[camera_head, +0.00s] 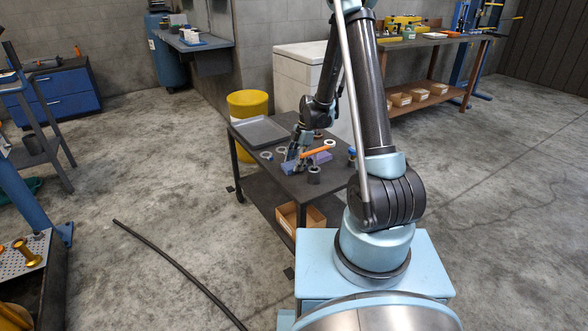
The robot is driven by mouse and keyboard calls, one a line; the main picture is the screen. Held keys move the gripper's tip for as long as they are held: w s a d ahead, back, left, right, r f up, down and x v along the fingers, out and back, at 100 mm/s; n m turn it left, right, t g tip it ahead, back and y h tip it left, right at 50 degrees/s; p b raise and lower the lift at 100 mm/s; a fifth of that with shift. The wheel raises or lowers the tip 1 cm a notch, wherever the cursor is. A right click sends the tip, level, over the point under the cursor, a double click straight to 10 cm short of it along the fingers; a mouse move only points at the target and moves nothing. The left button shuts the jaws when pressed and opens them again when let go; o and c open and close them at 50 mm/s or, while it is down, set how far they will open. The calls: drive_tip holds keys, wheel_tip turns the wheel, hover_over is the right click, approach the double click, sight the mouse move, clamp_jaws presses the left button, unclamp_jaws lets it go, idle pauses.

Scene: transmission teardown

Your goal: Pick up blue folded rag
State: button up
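A small blue item (289,168), which looks like the folded rag, lies on the dark low table (262,178) near its front left edge. My gripper (296,163) points down right at it, overlapping its upper side in the picture. The fingers are too small and dark to tell whether they are open or shut, or whether they touch the rag. Part of the rag is hidden behind the fingers.
Close to the right lie an orange-handled tool (317,152), a purple item (321,158) and a dark cylinder (314,175). A grey tray (262,132) fills the table's back left. A yellow drum (248,104) and white cabinet (298,78) stand behind. A dark hose (180,270) lies on the floor.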

drive_tip(key=shift+r, duration=0.1)
wheel_tip(320, 180, up, 10)
idle(0.9)
drive_tip(key=shift+o, duration=0.5)
